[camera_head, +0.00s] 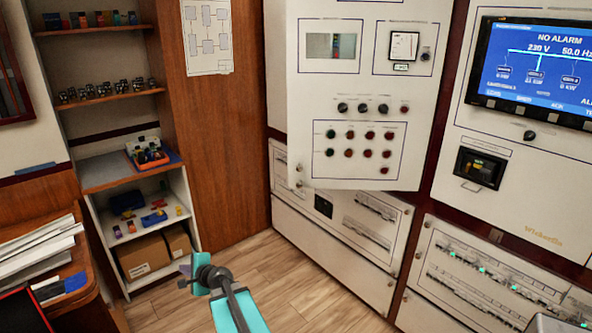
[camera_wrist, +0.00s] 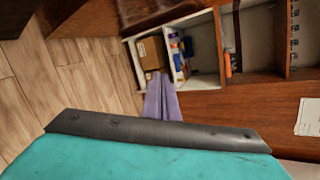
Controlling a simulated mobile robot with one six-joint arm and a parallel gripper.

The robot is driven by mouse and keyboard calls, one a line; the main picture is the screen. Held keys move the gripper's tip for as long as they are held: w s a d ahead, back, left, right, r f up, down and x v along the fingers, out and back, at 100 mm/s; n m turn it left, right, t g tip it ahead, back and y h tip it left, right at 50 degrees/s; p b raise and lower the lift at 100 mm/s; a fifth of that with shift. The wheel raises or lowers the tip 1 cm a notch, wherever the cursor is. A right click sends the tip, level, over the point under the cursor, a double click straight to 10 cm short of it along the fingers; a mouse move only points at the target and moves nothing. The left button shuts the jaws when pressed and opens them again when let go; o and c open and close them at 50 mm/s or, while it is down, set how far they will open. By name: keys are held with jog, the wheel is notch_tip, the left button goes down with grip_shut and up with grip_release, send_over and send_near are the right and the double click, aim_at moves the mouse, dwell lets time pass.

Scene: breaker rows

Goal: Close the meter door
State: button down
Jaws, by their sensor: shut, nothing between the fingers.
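The meter door appears to be the large cream panel (camera_head: 345,85) in the middle of the head view, carrying a square meter, a small display window, knobs and several buttons. It appears to stand ajar: its left and bottom edges sit forward of the cream cabinet behind, and the lower panel runs back under it. My gripper (camera_head: 186,270) is low at the left, well apart from the door, over the floor. In the wrist view its purple fingers (camera_wrist: 161,100) are shut together and empty, pointing toward the shelves. The door does not show in the wrist view.
An open shelf unit (camera_head: 98,243) with boxes and small parts stands behind my gripper. A wooden desk (camera_head: 93,270) with papers is at the left. Lower breaker panels (camera_head: 376,297) line the right, beside a screen cabinet (camera_head: 545,180). Wood floor (camera_head: 285,270) between is clear.

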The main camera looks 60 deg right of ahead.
aim_at(297, 150)
jog(key=s+d+r+m+h, duration=0.3)
jog(key=d+r+m+h, duration=0.15)
jog(key=d+r, duration=0.5)
jog(key=s+d+r+m+h, duration=0.3)
jog(key=d+r+m, duration=0.35)
jog(key=d, duration=0.55)
jog(key=s+d+r+m+g+h, duration=0.4)
jog(key=s+d+r+m+h, duration=0.2)
jog(key=s+d+r+m, duration=0.6)
jog(key=s+d+r, duration=0.1)
jog(key=s+d, duration=0.2)
jog(key=shift+s+d+m+h, duration=0.25)
jog(key=shift+s+m+h, duration=0.05)
jog(key=shift+s+h, duration=0.1)
jog(key=shift+w+d+f, duration=0.1)
jog(key=shift+d, duration=0.05)
jog(key=shift+x, duration=6.8)
jog(key=shift+w+f, duration=0.1)
